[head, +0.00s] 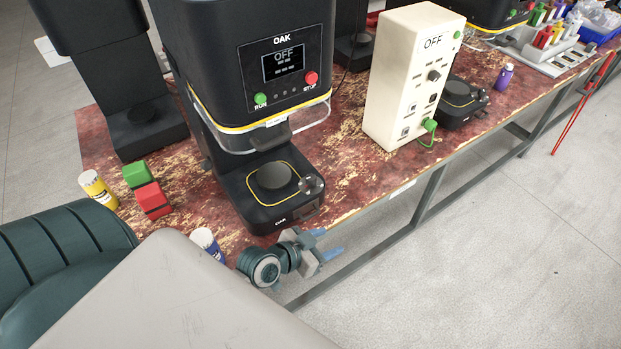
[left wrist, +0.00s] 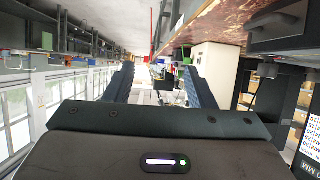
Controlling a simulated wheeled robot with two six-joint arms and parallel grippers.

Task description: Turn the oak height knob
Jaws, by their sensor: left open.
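The OAK seamer (head: 265,60) is a black machine with a screen reading OFF. Its low base (head: 268,210) carries a round plate and a small dark knob (head: 311,184) at its front right corner. My left gripper (head: 325,244) is in front of the base, beyond the table's front edge, apart from the knob. Its blue fingers are spread and empty. In the left wrist view, the open fingers (left wrist: 158,82) have nothing between them, and a grey knob-like part (left wrist: 279,18) shows at the upper right. My right gripper is not in view.
A cream control box (head: 405,85) stands to the right, with a green cable. Red (head: 152,199) and green (head: 137,174) blocks and a yellow container (head: 98,189) lie left of the base. A blue-and-white container (head: 206,243) stands close to my left arm. Floor in front is clear.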

